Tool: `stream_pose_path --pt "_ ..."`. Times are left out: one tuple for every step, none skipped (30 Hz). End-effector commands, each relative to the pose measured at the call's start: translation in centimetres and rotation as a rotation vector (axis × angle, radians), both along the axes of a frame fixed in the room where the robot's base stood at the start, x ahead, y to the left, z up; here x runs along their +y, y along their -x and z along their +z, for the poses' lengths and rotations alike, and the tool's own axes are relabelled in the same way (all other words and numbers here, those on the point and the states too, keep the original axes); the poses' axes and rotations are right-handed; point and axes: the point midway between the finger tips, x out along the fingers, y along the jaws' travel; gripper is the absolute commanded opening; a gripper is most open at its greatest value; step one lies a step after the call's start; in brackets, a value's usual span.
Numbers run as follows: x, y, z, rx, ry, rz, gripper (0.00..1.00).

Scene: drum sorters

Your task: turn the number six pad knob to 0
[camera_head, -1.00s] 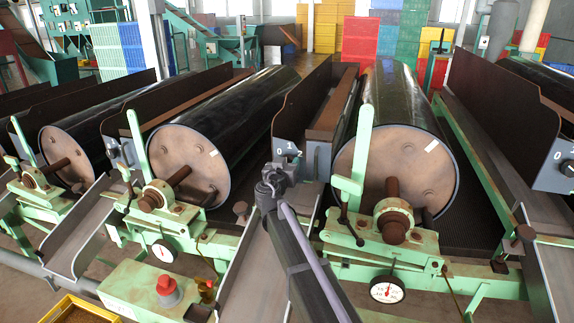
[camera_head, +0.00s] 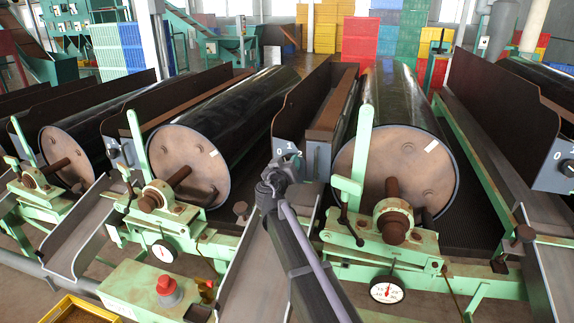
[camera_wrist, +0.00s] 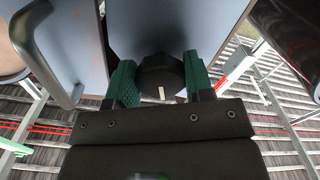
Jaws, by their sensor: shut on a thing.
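The pad knob (camera_wrist: 160,78) is a black round knob with a white pointer mark, on a blue-grey panel in the wrist view. Its pointer mark shows at the edge nearest my gripper. My gripper (camera_wrist: 160,86) is shut on the knob, with one green-padded finger on each side of it. In the head view my gripper (camera_head: 275,180) is at the blue-grey panel (camera_head: 287,134), which bears the marks 0 and 1. The knob itself is hidden behind my gripper there.
Drums (camera_head: 397,168) and (camera_head: 190,165) stand on green frames on either side of the panel. A handle (camera_wrist: 45,50) sticks out close beside my gripper in the wrist view. Another panel with a knob (camera_head: 567,168) is at the far right.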

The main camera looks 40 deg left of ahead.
Motion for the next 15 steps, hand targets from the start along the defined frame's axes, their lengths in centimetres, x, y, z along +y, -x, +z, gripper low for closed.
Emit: stream_pose_path --pt "-0.05 -0.01 -0.01 -0.014 0.036 0.000 0.24" --pt "-0.07 -0.02 0.00 -0.024 0.062 0.000 0.24" --pt "-0.07 -0.02 0.01 -0.039 0.099 0.000 0.24" --pt "-0.08 -0.02 0.01 -0.050 0.124 0.000 0.24" --pt "-0.10 -0.03 0.02 -0.061 0.151 0.000 0.24" --pt "-0.11 -0.02 0.03 -0.075 0.187 0.000 0.24" --pt "-0.12 -0.03 0.03 -0.086 0.213 0.000 0.24" --pt "-0.13 -0.03 0.04 -0.096 0.239 0.000 0.24" --pt "-0.13 -0.04 0.05 -0.111 0.275 0.000 0.24" --pt "-0.14 -0.05 0.06 -0.121 0.301 0.000 0.24" --pt "-0.16 -0.05 0.06 -0.131 0.326 0.000 0.24" --pt "-0.16 -0.06 0.08 -0.145 0.360 0.000 0.24" --pt "-0.17 -0.06 0.08 -0.155 0.384 0.000 0.24" --pt "-0.18 -0.06 0.08 -0.164 0.407 0.000 0.24" --pt "-0.19 -0.07 0.10 -0.177 0.438 0.000 0.24"
